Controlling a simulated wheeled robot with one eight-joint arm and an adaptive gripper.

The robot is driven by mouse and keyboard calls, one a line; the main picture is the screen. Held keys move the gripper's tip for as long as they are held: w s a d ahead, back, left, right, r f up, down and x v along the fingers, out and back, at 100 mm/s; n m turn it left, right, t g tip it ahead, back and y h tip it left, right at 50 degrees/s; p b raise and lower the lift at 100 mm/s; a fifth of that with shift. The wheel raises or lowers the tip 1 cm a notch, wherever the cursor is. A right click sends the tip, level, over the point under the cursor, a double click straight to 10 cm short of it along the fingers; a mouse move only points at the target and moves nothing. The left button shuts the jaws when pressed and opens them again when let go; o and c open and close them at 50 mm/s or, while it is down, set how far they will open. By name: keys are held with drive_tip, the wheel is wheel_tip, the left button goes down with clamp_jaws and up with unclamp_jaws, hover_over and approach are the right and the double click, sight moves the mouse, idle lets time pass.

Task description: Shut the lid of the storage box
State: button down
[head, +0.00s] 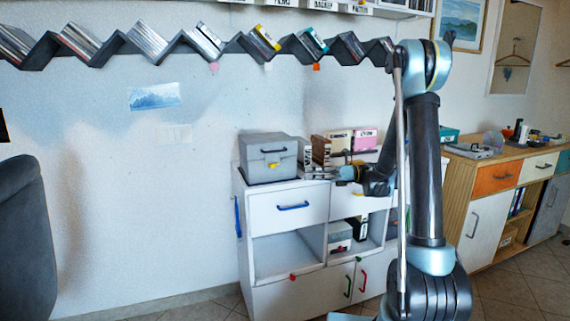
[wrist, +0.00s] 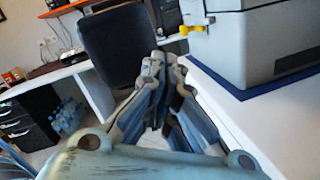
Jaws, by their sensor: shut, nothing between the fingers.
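My gripper (head: 308,173) is just right of the box in the head view, above the cabinet. In the wrist view my gripper (wrist: 165,62) is shut and empty, apart from the box.
Binders (head: 340,145) stand right of the box, behind my gripper. The white cabinet (head: 290,207) has drawers and open shelves. A wooden sideboard (head: 505,180) is at the right. A dark chair (wrist: 118,45) and a desk (wrist: 55,75) show in the wrist view.

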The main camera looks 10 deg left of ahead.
sight(268, 149)
drive_tip(key=shift+m+g+y, duration=0.4)
drive_tip(key=shift+g, duration=0.3)
drive_tip(key=shift+s+a+r, duration=0.15)
drive_tip(key=shift+a+r, duration=0.6)
drive_tip(key=shift+a, duration=0.95)
drive_tip(key=shift+s+a+r, duration=0.15)
drive_tip(key=shift+a+r, duration=0.65)
drive_tip(key=shift+a, duration=0.9)
drive_tip(key=shift+s+a+r, duration=0.15)
drive_tip(key=shift+a+r, duration=0.6)
drive_tip(key=shift+a, duration=0.95)
drive_tip(key=shift+d, duration=0.15)
drive_tip(key=shift+a+r, duration=0.1)
drive_tip(key=shift+a, duration=0.1)
